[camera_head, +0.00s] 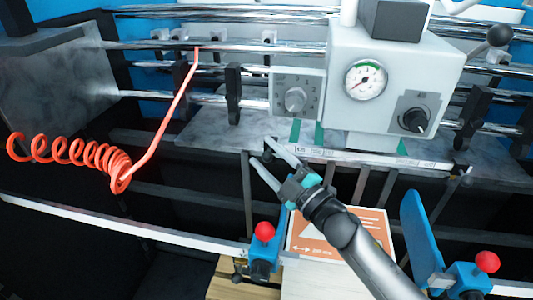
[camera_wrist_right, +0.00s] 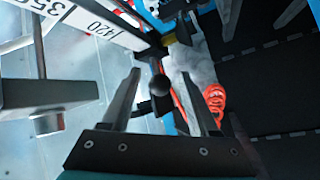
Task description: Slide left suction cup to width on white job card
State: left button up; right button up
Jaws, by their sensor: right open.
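My right gripper (camera_head: 262,150) is open at the left end of the numbered scale bar (camera_head: 370,159). A small dark slider with a round black knob (camera_wrist_right: 158,86) shows between the spread fingers in the wrist view; I take it for the left suction cup's slider. The cup itself is not clearly visible. The scale (camera_wrist_right: 92,22) reads 350 and 420 beside it. A matching dark slider (camera_head: 460,170) sits at the bar's right end.
A grey machine head (camera_head: 390,60) with a gauge and dials stands above the bar. A coiled orange hose (camera_head: 75,152) hangs at left. Blue brackets with red knobs (camera_head: 264,232) (camera_head: 487,261) flank the card stack. Metal rollers run across the back.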

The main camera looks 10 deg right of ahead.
jog(key=shift+c, duration=0.3)
grip_shut()
dwell(0.3)
dwell(0.9)
